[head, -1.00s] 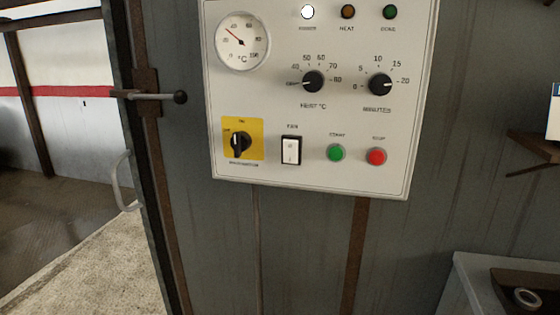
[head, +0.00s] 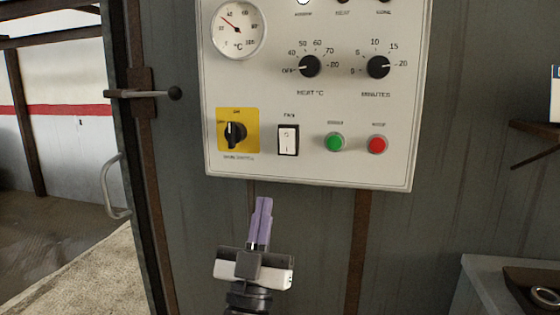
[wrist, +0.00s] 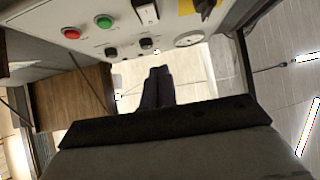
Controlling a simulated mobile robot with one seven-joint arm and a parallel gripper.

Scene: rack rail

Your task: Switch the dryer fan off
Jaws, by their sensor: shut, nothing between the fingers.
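The fan switch (head: 287,140) is a white rocker in a black frame, low on the white control panel (head: 310,175) and under the label FAN. It also shows at the top of the wrist view (wrist: 146,11). My gripper (head: 261,212) is shut and empty, with its purple fingers pointing up. In the head view it shows below the panel's lower edge, a little left of the fan switch and apart from it in the picture. In the wrist view the fingers (wrist: 157,80) show dark and together.
A yellow plate with a black rotary knob (head: 235,132) is left of the switch. A green button (head: 335,142) and a red button (head: 377,145) are to its right. Two black dials sit above. A door latch handle (head: 150,94) sticks out at left.

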